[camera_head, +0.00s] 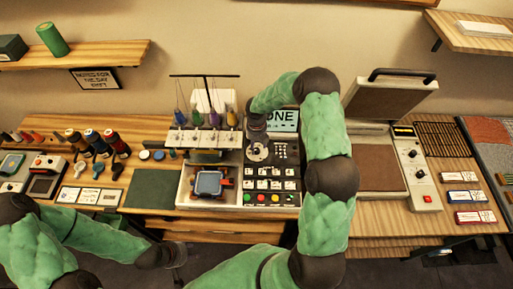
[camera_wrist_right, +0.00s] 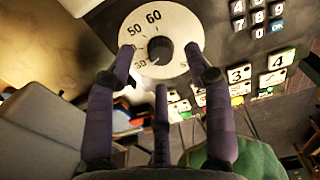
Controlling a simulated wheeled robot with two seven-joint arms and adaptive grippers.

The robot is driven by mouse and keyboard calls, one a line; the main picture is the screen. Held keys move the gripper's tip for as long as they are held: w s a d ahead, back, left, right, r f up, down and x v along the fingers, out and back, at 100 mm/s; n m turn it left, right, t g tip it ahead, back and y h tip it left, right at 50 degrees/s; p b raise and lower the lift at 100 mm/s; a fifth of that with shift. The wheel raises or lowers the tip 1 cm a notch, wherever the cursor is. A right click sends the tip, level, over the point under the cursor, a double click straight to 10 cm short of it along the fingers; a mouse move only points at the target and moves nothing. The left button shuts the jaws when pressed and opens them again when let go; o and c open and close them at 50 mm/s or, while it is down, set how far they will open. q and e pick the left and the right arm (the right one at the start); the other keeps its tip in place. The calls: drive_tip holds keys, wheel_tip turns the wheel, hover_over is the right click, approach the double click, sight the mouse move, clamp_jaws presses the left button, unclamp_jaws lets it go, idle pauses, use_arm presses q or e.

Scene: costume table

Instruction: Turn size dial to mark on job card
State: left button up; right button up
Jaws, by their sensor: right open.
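The size dial is a round white disc (camera_wrist_right: 180,22) with a dark knob (camera_wrist_right: 160,50) at its middle. In the head view the dial (camera_head: 258,153) sits on the embroidery machine's dark control panel (camera_head: 285,154). My right gripper (camera_wrist_right: 160,56) is open, its fingers spread around the knob with visible gaps. My left gripper (camera_head: 176,258) is low at the front, away from the machine; its jaws are unclear. I cannot tell which card is the job card.
A screen (camera_head: 285,121) reading "ONE", partly hidden by my right arm, stands behind the panel. Keys and coloured buttons (camera_head: 262,198) lie in front of the dial. A heat press (camera_head: 380,165) stands to the right. Small cards (camera_head: 88,197) lie at left.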

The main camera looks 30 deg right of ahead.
sight(257, 150)
drive_tip(key=shift+f, duration=1.35)
clamp_jaws()
drive_tip(key=shift+m, duration=0.3)
drive_tip(key=shift+m+b, duration=0.8)
drive_tip(key=shift+m, duration=0.4)
drive_tip(key=m+b, duration=0.1)
drive_tip(key=m, duration=0.3)
drive_tip(key=shift+m+b, duration=0.3)
drive_tip(key=shift+b, duration=0.1)
drive_tip(key=m+b, duration=0.2)
drive_tip(key=m, duration=0.2)
drive_tip(key=shift+m+b, duration=0.65)
drive_tip(key=shift+m, duration=1.45)
